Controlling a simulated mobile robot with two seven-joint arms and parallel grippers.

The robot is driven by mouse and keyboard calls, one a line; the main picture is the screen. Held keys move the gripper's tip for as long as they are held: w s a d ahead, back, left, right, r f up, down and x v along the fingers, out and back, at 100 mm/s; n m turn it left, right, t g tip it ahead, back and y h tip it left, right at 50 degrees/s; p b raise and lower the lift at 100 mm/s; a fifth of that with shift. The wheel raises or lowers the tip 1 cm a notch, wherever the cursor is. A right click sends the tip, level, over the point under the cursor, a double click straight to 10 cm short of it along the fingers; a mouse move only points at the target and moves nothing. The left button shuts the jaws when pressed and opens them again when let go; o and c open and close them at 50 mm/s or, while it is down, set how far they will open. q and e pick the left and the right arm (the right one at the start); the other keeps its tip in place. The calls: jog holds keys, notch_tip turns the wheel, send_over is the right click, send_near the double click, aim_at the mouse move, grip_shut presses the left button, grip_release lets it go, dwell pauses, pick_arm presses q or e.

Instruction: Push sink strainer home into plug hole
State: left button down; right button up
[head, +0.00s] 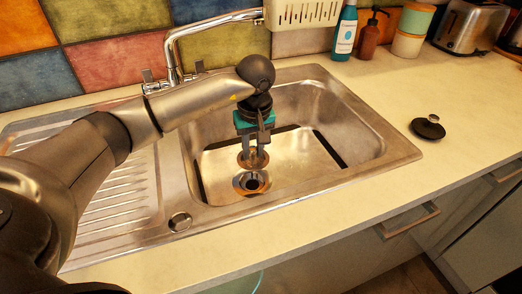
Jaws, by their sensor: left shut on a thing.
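My left gripper (253,149) reaches over the steel sink (295,155) from the left, fingers pointing down. It is shut on the sink strainer (253,160), a small round metal piece with a brownish sheen. The plug hole (252,183), a metal ring with a dark centre, is in the basin floor. In the picture it shows just below the strainer, towards the near side. The strainer appears apart from the hole; its exact height is hard to tell. The fingers hide the strainer's top. My right gripper is not in view.
A tap (205,30) rises behind the basin, close to my left arm. A black lid-like stopper with a knob (428,128) lies on the right worktop. Bottles (345,33), canisters (411,30) and a toaster (470,27) stand at the back. The basin's right side is clear.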

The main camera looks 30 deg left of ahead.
aim_at(251, 160)
pick_arm(q)
jog(key=shift+w+a+f, duration=0.2)
jog(key=shift+a+f, duration=0.1)
jog(key=shift+f, duration=0.3)
jog(key=shift+a+f+n, duration=0.1)
jog(key=shift+a+n, duration=0.05)
jog(key=shift+n, duration=0.15)
jog(key=shift+f+b, duration=0.85)
jog(key=shift+f, duration=0.05)
jog(key=shift+f+b, duration=0.7)
jog(key=shift+f, duration=0.2)
jog(key=shift+f+b, duration=0.5)
jog(key=shift+f, duration=0.55)
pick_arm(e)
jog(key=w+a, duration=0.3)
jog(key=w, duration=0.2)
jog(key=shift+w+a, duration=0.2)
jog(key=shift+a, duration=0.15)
